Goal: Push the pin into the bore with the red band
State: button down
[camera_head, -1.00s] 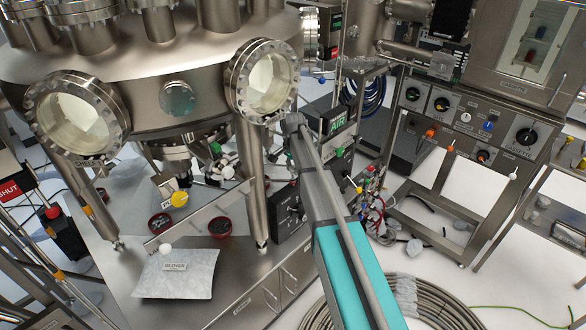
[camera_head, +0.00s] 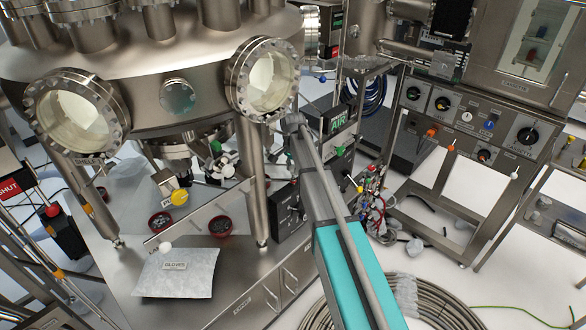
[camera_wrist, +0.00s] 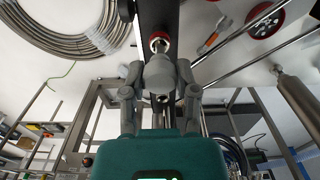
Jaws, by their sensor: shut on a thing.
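In the wrist view my gripper (camera_wrist: 160,80) is shut on a grey, rounded piece, which I take to be the pin (camera_wrist: 159,68). The far end of the pin points at a red band (camera_wrist: 159,39) around the bore on a dark upright bar (camera_wrist: 158,14). The pin's tip and the bore's mouth overlap in this view, so I cannot tell whether the tip is inside. In the head view my arm hides the gripper, pin and bore.
A large steel chamber (camera_head: 150,70) with round ports stands at left. Beside my arm are a dark box (camera_head: 291,213) and thin coloured lines (camera_head: 370,200). A coiled hose (camera_head: 440,305) lies on the floor.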

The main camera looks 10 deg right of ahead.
jog(key=shift+f+b, duration=1.4)
jog(key=shift+f, duration=0.05)
dwell(1.6)
jog(key=shift+c, duration=1.5)
grip_release()
jog(key=shift+r, duration=0.1)
jog(key=shift+r+p, duration=3.4)
jog(key=shift+p, duration=0.15)
jog(key=s+n, duration=1)
jog(key=s, duration=1.9)
jog(key=shift+d+n, duration=0.4)
jog(key=shift+d, duration=0.05)
